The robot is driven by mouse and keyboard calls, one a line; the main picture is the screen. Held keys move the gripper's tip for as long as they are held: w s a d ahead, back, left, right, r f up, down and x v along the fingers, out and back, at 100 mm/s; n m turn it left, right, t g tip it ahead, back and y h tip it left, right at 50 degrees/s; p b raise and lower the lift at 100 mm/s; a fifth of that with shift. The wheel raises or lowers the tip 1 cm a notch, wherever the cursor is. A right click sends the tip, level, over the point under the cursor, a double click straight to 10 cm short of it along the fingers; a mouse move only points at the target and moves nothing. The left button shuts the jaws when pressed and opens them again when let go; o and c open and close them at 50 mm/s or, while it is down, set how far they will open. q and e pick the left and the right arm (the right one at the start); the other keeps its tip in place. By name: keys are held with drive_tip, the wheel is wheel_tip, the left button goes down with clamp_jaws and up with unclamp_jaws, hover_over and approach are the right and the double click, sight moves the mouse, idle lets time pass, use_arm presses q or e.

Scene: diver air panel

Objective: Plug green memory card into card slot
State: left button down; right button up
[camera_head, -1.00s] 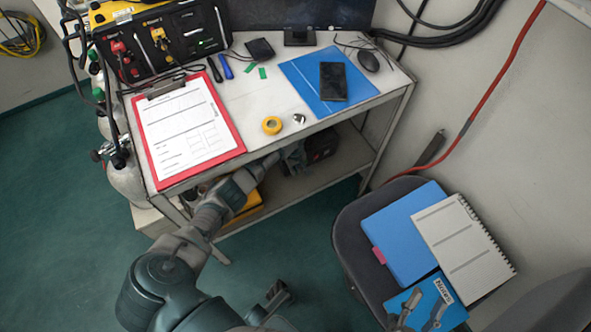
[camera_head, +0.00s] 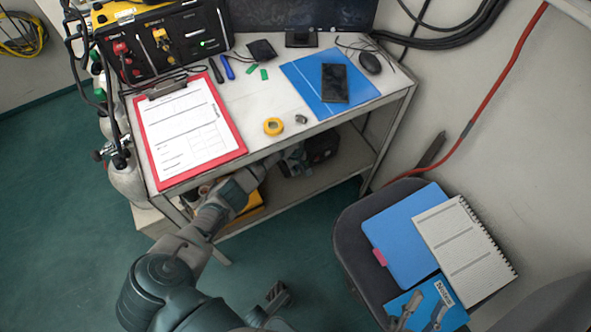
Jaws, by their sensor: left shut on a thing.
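Two small green cards lie on the white table top; one green card (camera_head: 264,74) is nearer the middle and the other green card (camera_head: 251,69) is just left of it. My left arm reaches in from the lower left to the table's front edge. My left gripper (camera_head: 297,157) is below the table top, by the lower shelf, and apart from the green cards. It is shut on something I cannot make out. My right gripper (camera_head: 424,308) shows at the bottom, with two grey fingers apart over the chair. I cannot pick out the card slot with certainty.
On the table (camera_head: 250,108) are a red clipboard (camera_head: 190,132), a blue folder (camera_head: 305,90) with a dark phone (camera_head: 335,83), yellow tape (camera_head: 273,126) and a mouse (camera_head: 370,63). An equipment panel (camera_head: 160,40) stands at the back left. A chair (camera_head: 352,225) holds papers.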

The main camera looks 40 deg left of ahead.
use_arm(q)
drive_tip(key=shift+w+a, duration=0.15)
drive_tip(key=shift+a, duration=0.1)
drive_tip(key=c, duration=1.2)
unclamp_jaws()
